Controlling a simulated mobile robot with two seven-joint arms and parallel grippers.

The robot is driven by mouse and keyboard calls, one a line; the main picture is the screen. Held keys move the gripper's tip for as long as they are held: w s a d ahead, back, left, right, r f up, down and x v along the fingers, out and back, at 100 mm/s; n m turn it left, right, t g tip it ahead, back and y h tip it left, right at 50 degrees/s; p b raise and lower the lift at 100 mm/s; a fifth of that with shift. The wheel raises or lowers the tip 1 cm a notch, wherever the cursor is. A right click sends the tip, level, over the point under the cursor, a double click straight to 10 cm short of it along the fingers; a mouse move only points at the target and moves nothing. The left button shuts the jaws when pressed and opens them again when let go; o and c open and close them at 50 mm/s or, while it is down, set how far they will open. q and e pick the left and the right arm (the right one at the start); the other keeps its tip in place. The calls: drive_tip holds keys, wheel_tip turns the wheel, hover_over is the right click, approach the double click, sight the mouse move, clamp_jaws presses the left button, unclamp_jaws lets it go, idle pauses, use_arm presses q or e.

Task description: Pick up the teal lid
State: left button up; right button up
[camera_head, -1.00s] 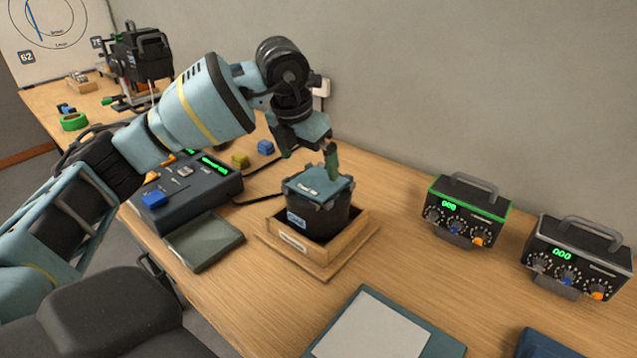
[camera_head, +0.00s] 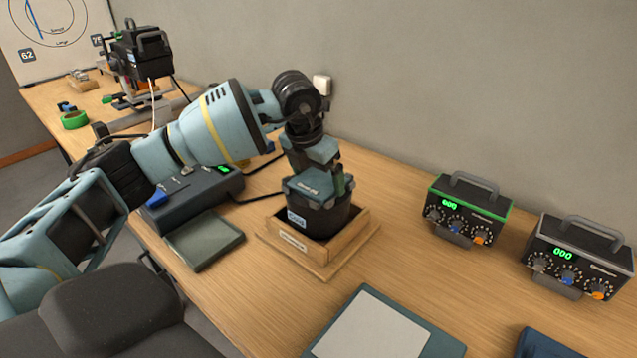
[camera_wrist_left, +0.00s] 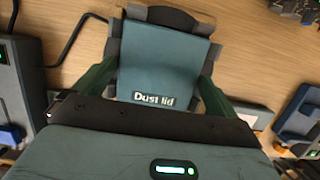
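The teal lid (camera_head: 308,187), a square plate with dark corner tabs, sits on a dark round container (camera_head: 322,218) in a wooden tray. In the left wrist view the lid (camera_wrist_left: 165,62) carries the label "Dust lid". My left gripper (camera_head: 322,182) is right above the lid, pointing down. In the left wrist view its two green fingers (camera_wrist_left: 152,78) stand apart, one at each side of the lid. I cannot tell whether they touch it. My right gripper is not in view.
The wooden tray (camera_head: 290,244) stands on the table (camera_head: 260,290). A dark console (camera_head: 190,200) and a flat grey pad (camera_head: 204,240) lie to its left. Two dial boxes, one green-edged (camera_head: 468,208) and one dark (camera_head: 580,255), stand to the right. Bare table lies between them.

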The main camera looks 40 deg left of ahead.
sight(319, 180)
use_arm(q)
drive_tip(key=c, duration=0.6)
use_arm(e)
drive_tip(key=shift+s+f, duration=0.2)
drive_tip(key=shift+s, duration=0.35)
use_arm(q)
drive_tip(key=shift+r, duration=0.45)
drive_tip(key=v, duration=0.2)
drive_tip(key=shift+a+r, duration=0.1)
drive_tip(key=shift+r, duration=0.25)
drive_tip(key=s+a+r+b, duration=0.1)
drive_tip(key=s+a+b, duration=0.1)
drive_tip(key=s, duration=1.3)
drive_tip(key=shift+a+r, duration=0.25)
drive_tip(key=shift+a, duration=0.2)
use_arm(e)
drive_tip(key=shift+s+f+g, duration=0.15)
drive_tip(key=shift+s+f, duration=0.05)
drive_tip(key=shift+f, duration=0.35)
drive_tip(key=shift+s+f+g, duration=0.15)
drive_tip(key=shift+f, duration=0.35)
